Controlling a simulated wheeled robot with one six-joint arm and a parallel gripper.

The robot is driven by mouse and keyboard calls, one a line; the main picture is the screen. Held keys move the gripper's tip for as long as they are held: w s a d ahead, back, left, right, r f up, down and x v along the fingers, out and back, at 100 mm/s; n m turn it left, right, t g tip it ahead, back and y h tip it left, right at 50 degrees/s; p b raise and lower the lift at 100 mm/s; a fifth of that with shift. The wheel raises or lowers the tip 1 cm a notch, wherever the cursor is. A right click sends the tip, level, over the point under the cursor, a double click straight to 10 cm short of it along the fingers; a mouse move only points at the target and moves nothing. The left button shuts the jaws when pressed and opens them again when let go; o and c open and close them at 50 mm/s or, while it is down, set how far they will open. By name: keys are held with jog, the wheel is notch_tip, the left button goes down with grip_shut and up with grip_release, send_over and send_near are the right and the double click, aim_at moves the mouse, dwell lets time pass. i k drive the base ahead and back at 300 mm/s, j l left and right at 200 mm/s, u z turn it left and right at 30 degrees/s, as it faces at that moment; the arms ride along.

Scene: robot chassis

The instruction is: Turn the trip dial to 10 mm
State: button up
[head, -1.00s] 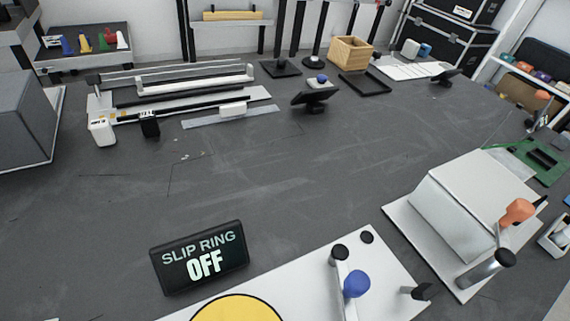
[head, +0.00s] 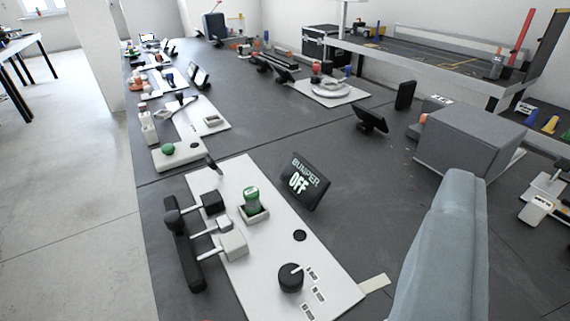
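A black round dial (head: 291,278) with a pale pointer line sits near the front right end of a white panel (head: 325,262). Small white labels lie to its right, too small to read, so I cannot tell its setting or whether it is the trip dial. A black display (head: 304,181) beside the panel reads "BUMPER OFF". The panel also bears a green-topped knob (head: 252,200) and a black bumper bar (head: 186,240) on its left edge, joined by rods to small blocks. My gripper is not in view.
A grey box (head: 470,143) stands at the right. More white panels with displays line the bench farther back, one with a green button (head: 168,149). Bare bench lies beyond the bumper display; open floor lies left.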

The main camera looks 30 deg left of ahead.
aim_at(290, 276)
jog(key=u, duration=0.9)
jog(key=z, duration=0.3)
jog(key=k, duration=0.4)
